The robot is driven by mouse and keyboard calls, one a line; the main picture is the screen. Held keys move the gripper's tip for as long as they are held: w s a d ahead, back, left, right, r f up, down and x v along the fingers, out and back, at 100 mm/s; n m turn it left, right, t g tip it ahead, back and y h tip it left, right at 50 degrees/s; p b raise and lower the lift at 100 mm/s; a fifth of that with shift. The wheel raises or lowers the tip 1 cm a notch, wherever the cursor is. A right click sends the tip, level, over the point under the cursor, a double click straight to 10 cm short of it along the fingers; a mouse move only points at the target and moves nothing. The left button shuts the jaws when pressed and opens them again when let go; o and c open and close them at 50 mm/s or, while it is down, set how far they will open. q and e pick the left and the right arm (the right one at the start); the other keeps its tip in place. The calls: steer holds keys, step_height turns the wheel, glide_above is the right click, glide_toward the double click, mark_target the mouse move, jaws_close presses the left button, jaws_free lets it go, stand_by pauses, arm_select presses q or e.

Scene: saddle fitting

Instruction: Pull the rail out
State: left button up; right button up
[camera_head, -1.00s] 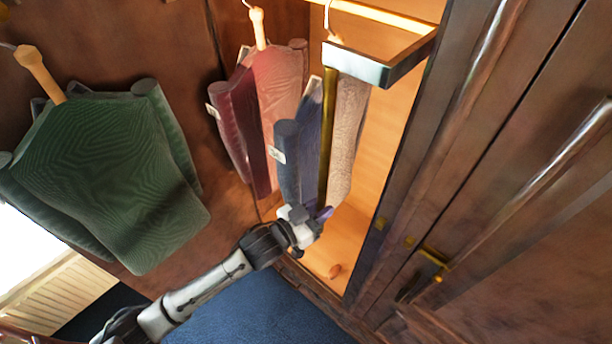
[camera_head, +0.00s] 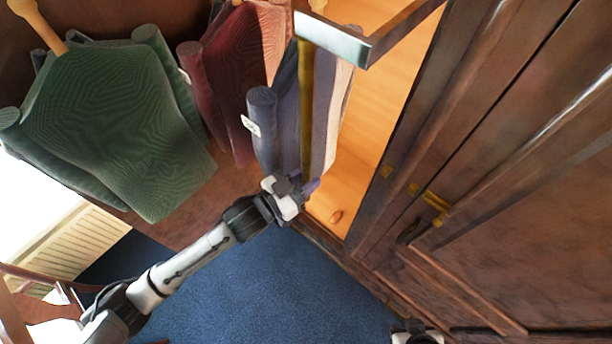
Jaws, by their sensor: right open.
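The rail shows as a silver bar bracket (camera_head: 335,40) at the upper opening of the wardrobe. A brass pull rod (camera_head: 306,110) hangs down from it. My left gripper (camera_head: 303,188) is at the rod's lower end and appears shut on it; its fingertips are partly hidden. A blue garment (camera_head: 264,135) and a grey striped garment (camera_head: 325,110) hang beside the rod. A red garment (camera_head: 245,60) and a green garment (camera_head: 115,120) hang further left. My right gripper (camera_head: 418,335) is cut off at the bottom edge, open and away from the rail.
The wardrobe's dark wooden door (camera_head: 540,210) with a brass latch (camera_head: 437,202) stands on the right. Blue carpet (camera_head: 280,290) is clear in front. A pale radiator (camera_head: 75,245) is at the left.

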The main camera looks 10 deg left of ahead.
arm_select(q)
steer(key=shift+o, duration=1.4)
steer(key=shift+s+a+f, duration=0.1)
steer(key=shift+s+a, duration=0.05)
steer(key=shift+a, duration=0.05)
steer(key=shift+b+v, duration=1.9)
steer(key=shift+v, duration=4.8)
